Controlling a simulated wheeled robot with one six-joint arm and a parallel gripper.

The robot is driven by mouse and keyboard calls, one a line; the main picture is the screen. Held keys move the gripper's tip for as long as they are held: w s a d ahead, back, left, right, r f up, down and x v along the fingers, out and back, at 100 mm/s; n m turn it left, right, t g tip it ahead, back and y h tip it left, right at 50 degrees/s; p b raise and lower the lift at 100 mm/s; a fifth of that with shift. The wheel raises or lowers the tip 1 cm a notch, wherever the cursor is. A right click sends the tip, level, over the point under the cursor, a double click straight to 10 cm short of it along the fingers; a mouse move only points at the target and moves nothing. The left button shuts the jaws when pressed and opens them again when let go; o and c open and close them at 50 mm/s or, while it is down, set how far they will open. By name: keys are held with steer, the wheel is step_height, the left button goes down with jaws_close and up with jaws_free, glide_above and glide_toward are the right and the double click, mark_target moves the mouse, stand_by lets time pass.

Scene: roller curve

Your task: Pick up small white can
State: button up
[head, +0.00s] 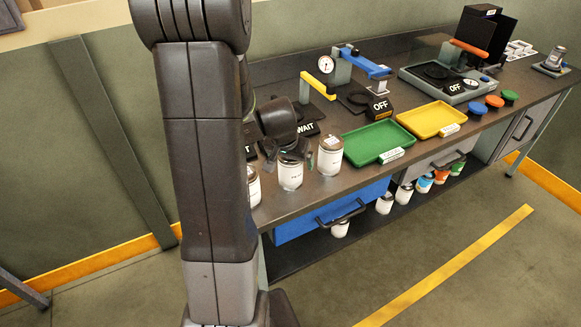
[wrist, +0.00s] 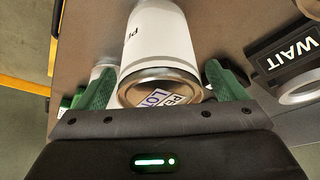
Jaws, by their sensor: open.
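A white can with a metal lid (head: 291,174) stands upright on the grey bench top near its left end. It also shows in the wrist view (wrist: 158,45), with part of a dark label and a printed tag on its lid. My gripper (head: 290,158) is over this can from above. In the wrist view my gripper (wrist: 165,88) is open, with one green finger on each side of the can's lid end. Whether the fingers touch the can I cannot tell. Another white can (head: 330,156) stands just to the right, and a third (head: 253,187) is partly hidden behind my arm.
A green tray (head: 362,146) and a yellow tray (head: 430,118) lie to the right. A black WAIT block (wrist: 285,48) stands close to my gripper. Several small cans (head: 384,204) sit on the lower shelf.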

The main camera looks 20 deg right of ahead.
steer(key=shift+f, duration=0.2)
steer(key=shift+c, duration=0.4)
steer(key=c, duration=1.3)
